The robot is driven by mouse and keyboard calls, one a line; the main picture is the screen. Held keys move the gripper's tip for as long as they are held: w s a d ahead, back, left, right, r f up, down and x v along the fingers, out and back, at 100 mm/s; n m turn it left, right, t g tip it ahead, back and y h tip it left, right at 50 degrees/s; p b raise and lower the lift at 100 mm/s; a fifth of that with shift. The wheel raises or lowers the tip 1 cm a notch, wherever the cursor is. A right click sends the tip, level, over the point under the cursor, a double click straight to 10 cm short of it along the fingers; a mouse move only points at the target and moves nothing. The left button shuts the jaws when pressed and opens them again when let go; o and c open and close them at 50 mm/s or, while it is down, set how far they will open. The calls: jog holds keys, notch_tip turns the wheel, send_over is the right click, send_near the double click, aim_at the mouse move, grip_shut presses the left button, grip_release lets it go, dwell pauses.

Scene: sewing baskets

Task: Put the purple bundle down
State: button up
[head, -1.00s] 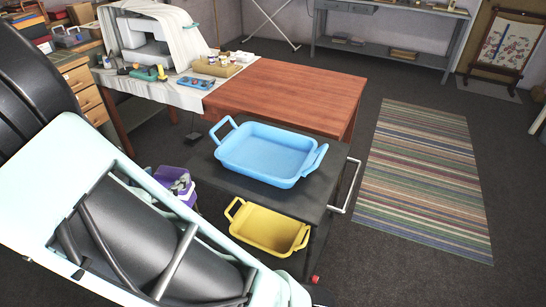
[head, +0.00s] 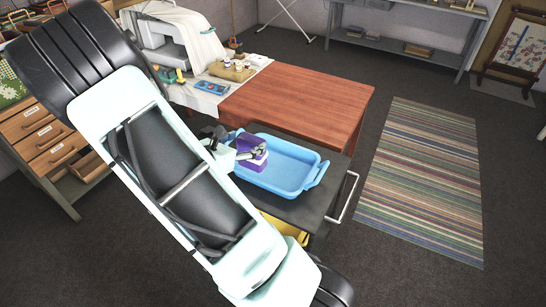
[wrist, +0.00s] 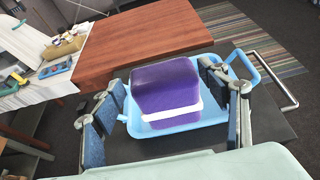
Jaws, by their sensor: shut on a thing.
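The purple bundle (head: 253,146) with a white band is between the fingers of my gripper (wrist: 168,104). It also shows in the wrist view (wrist: 165,80), a finger at each side. My gripper is shut on it. In the head view the bundle is over the left part of the blue basket (head: 285,185), tilted in the picture. I cannot tell whether it touches the basket floor. The blue basket has a handle at each end and stands on the dark cart top. My arm hides part of the basket's left side and of the cart.
A yellow basket (head: 298,235) is on the cart's lower level, mostly hidden by my arm. The cart (head: 335,180) has a metal handle at its right. A reddish wooden table (head: 300,98) stands behind, mostly bare. A striped rug (head: 425,175) lies to the right.

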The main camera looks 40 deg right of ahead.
aim_at(260, 138)
jog(key=x, duration=0.5)
jog(key=s+x, duration=0.1)
jog(key=x, duration=0.1)
jog(key=shift+d+f, duration=0.2)
jog(key=shift+d, duration=0.15)
jog(key=w+d+f+p, duration=0.1)
jog(key=d+f, duration=0.4)
jog(key=f, duration=0.4)
jog(key=shift+w+d+f, duration=0.15)
jog(key=shift+w, duration=0.2)
jog(key=shift+f, duration=0.3)
jog(key=o, duration=1.6)
jog(key=shift+r, duration=0.1)
jog(key=shift+r, duration=0.15)
